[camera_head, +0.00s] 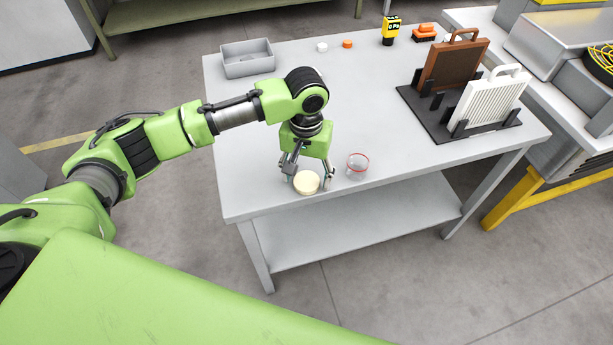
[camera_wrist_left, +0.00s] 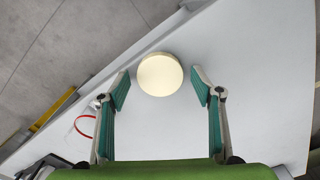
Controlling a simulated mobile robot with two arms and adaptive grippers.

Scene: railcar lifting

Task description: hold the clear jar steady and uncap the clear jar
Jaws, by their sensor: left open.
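A clear jar (camera_head: 357,167) with a red ring at its top stands near the table's front edge. It shows partly in the left wrist view (camera_wrist_left: 84,126), outside the fingers at the left. A round cream piece (camera_head: 307,183) is beside it, to the left in the head view; it also shows in the left wrist view (camera_wrist_left: 160,74). I cannot tell whether it is a loose lid or caps something below. My left gripper (camera_head: 309,178) is open, pointing down, with its fingertips (camera_wrist_left: 161,89) on either side of the cream piece, apparently not touching it. My right gripper is not in view.
The grey table (camera_head: 250,180) has free room in its middle. At the back are a grey tray (camera_head: 247,59), a white cap (camera_head: 321,47), an orange cap (camera_head: 347,44) and a yellow device (camera_head: 390,30). A black rack (camera_head: 470,128) holds brown and white panels at the right.

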